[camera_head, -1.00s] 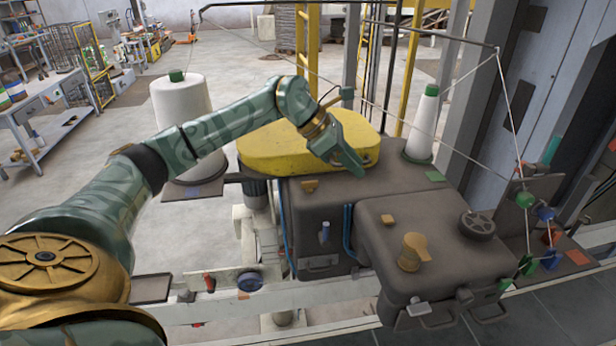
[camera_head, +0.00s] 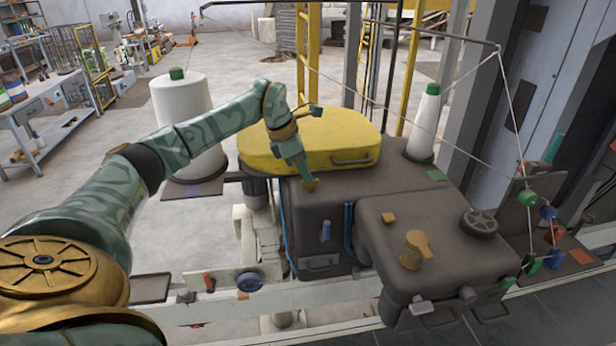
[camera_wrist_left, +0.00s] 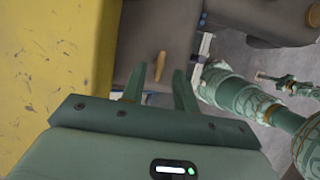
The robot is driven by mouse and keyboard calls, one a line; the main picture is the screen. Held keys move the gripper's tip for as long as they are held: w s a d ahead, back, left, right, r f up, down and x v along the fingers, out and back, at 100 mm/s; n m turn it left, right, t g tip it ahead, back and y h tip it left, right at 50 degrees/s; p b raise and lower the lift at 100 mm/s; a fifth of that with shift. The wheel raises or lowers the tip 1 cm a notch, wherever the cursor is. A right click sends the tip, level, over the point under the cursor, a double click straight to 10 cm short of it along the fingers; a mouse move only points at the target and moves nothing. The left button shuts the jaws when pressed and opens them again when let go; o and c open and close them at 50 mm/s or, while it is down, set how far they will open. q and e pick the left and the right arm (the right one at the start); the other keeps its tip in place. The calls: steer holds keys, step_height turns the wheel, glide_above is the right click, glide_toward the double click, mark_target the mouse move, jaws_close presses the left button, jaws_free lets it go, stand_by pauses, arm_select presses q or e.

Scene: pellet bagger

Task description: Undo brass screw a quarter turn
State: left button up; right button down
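A small brass screw (camera_head: 313,186) with a flat, wing-like head is on top of the dark grey machine housing (camera_head: 410,183), near its left front edge. My left gripper (camera_head: 307,179) points down right at this screw and partly hides it in the head view. In the left wrist view the brass screw (camera_wrist_left: 160,66) shows between and just beyond the fingertips of my left gripper (camera_wrist_left: 159,72). The fingers are apart, with a gap on each side of the screw. Whether a finger touches it I cannot tell. My right gripper is not in view.
A yellow cover (camera_head: 345,138) with a handle stands just behind the left gripper. A second small brass piece (camera_head: 388,219) and a larger brass knob (camera_head: 413,249) are on the front housing. Thread cones (camera_head: 185,115) (camera_head: 424,125) stand left and right. Strings run above the machine.

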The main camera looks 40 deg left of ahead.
mark_target(310, 185)
arm_select(q)
steer(key=shift+x, duration=1.3)
jaws_close()
